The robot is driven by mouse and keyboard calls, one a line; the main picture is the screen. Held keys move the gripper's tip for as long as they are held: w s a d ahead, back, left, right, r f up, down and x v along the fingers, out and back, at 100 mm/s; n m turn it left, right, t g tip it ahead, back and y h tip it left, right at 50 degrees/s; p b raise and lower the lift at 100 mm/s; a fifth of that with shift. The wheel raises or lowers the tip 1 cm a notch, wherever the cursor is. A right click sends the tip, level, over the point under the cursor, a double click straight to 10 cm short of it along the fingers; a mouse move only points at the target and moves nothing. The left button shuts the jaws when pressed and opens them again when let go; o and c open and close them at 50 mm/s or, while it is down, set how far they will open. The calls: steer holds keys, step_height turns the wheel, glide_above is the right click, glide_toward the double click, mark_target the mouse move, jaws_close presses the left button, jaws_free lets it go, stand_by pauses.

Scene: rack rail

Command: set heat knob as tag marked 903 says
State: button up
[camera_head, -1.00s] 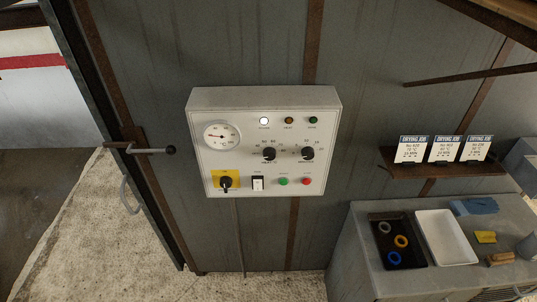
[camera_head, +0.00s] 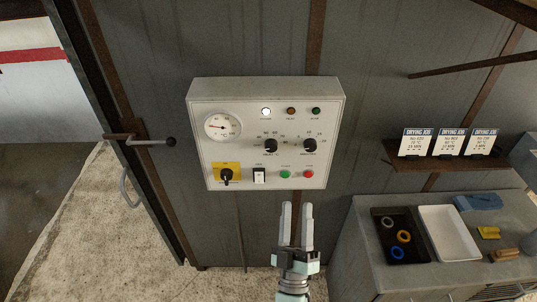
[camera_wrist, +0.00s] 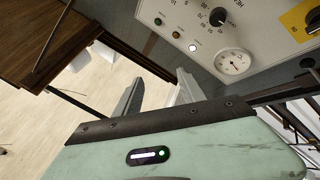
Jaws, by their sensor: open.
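The heat knob (camera_head: 270,146) is a black dial with a printed scale, left of a similar minutes knob (camera_head: 310,146) on the white control panel (camera_head: 215,172). In the wrist view the heat knob (camera_wrist: 218,17) shows at the top; its exact setting is hard to read. Three drying job tags stand on a shelf at right; the middle tag (camera_head: 450,142) appears to be number 903, with its temperature line too small to read surely. My gripper (camera_head: 297,207) is open and empty, below the panel's lower right part, fingers pointing up, apart from the knobs.
The panel also carries a round gauge (camera_head: 222,127), a lit white lamp (camera_head: 266,111), a yellow-backed switch (camera_head: 226,175), a rocker switch (camera_head: 259,176), a green button (camera_head: 285,174) and a red button (camera_head: 308,174). A bench with a black tray (camera_head: 388,222) and white tray (camera_head: 448,233) stands at right.

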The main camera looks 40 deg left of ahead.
steer(key=shift+o, duration=0.9)
steer(key=w+a+f+n+g+h, duration=0.1)
steer(key=a+n, duration=0.1)
steer(key=a, duration=0.4)
steer(key=w+a+f+n+g+h+b, duration=0.1)
steer(key=w+a+n+g, duration=0.1)
steer(key=a, duration=0.3)
steer(key=shift+a+f, duration=0.4)
steer(key=n+h+b, duration=0.2)
steer(key=h, duration=0.5)
glide_toward(270, 148)
steer(key=p+x, duration=0.2)
steer(key=x, duration=0.6)
steer(key=shift+w+a+p, duration=0.1)
steer(key=shift+w+p, duration=0.2)
steer(key=shift+p, duration=0.05)
jaws_close()
